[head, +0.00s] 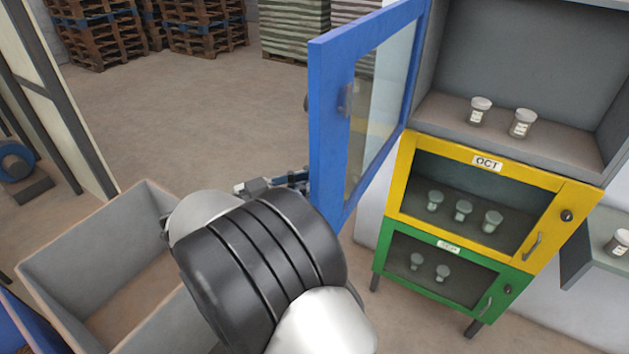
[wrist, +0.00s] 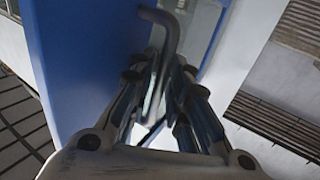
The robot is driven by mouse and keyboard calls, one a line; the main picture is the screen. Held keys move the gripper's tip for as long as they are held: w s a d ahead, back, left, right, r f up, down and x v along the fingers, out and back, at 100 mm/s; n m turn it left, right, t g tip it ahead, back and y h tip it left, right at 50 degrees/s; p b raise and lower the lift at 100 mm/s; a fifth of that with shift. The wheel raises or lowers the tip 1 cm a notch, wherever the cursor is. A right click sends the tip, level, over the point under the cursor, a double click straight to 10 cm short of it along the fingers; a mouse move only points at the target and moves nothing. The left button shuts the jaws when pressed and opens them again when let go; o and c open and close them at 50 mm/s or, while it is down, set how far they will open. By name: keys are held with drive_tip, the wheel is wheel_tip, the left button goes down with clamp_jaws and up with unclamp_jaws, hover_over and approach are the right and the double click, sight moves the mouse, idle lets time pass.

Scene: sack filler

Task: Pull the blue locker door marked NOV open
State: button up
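The blue locker door (head: 331,130) stands swung wide out from the top compartment, hinged on its right edge. Its glass pane is seen from the inner side, and no NOV label shows. In the wrist view, the blue door face (wrist: 85,65) is close, with the grey bar handle (wrist: 172,35) on it. My gripper (wrist: 160,85) has its fingers on both sides of the handle, closed in on it. In the head view my gripper (head: 290,181) is at the door's lower left, its fingertips hidden behind the door frame.
The open top compartment (head: 535,60) holds two white-lidded jars (head: 500,115). Below are the shut yellow OCT door (head: 487,205) and the shut green door (head: 450,278). A grey bin (head: 150,195) is at lower left. The floor beyond the door is clear up to the pallets (head: 205,25).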

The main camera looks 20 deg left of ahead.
drive_tip(key=shift+w+d, duration=0.1)
drive_tip(key=shift+w, duration=0.1)
drive_tip(key=v, duration=1.2)
